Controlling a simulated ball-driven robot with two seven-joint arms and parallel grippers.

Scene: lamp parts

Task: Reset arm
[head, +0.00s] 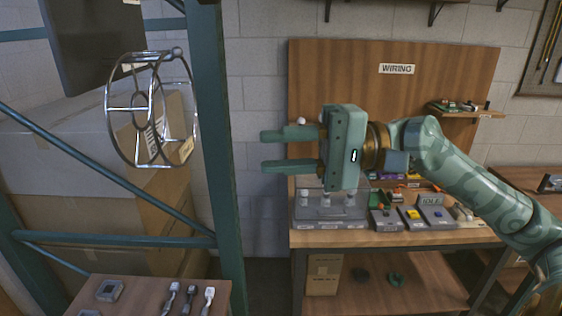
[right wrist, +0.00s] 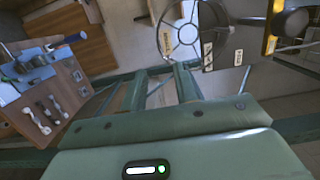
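My right gripper (head: 268,152) reaches in from the right in the head view, its two green fingers pointing left. The fingers are apart with nothing between them, in front of the wiring bench. The right wrist view also shows the gripper (right wrist: 160,78) with a clear gap between its fingers. My left gripper is not recognisable in either view. A chrome wire lamp frame (head: 109,106) stands clear to the left of the right gripper, apart from it. It also shows at the top of the right wrist view; what supports it is not clear.
A green rack post (head: 222,150) stands left of the right gripper. Cardboard boxes (head: 60,160) fill the rack. The wiring bench (head: 400,238) carries a clear-lidded box (head: 330,212) and several small parts. A small table (head: 140,290) with several tools is at the lower left.

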